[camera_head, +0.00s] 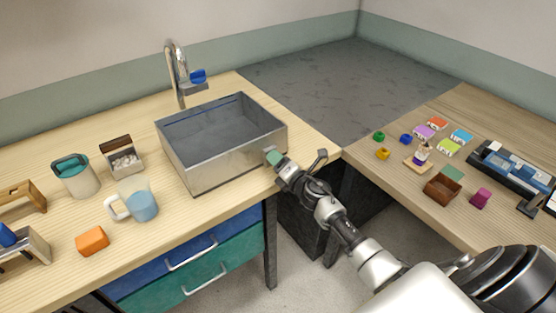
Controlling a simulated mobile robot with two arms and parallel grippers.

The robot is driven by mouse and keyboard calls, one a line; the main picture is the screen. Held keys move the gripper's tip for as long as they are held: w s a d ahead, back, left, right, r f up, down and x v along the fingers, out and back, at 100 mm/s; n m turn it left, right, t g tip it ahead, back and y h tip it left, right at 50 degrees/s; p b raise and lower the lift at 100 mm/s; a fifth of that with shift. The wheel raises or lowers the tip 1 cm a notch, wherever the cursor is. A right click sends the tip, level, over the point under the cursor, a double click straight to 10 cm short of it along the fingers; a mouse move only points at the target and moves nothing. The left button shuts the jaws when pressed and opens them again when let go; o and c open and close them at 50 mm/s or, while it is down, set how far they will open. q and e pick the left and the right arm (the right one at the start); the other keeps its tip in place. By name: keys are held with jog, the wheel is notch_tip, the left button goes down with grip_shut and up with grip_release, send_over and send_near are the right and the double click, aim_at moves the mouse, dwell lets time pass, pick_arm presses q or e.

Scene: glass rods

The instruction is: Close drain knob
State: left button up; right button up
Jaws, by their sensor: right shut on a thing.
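The metal sink basin (215,175) stands on the wooden counter in the middle of the head view. A small green drain knob (270,155) shows at the basin's right front corner. My right gripper (278,163) is at that corner and is shut on the knob; its fingers hide part of it. The basin's inside is grey and looks empty. My left gripper is not in view.
A faucet (174,66) with a blue handle stands behind the basin. A jar (75,178), a mug (140,203) and an orange block (92,241) stand to its left. Small coloured objects and a dark device (515,172) are on the right table.

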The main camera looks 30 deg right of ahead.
jog(key=m+p, duration=0.1)
jog(key=m, duration=0.3)
jog(key=shift+m, duration=0.3)
jog(key=shift+m+p, duration=0.35)
jog(key=shift+m, duration=1.45)
jog(key=o, duration=0.9)
jog(key=shift+s, duration=0.1)
jog(key=shift+f, duration=0.2)
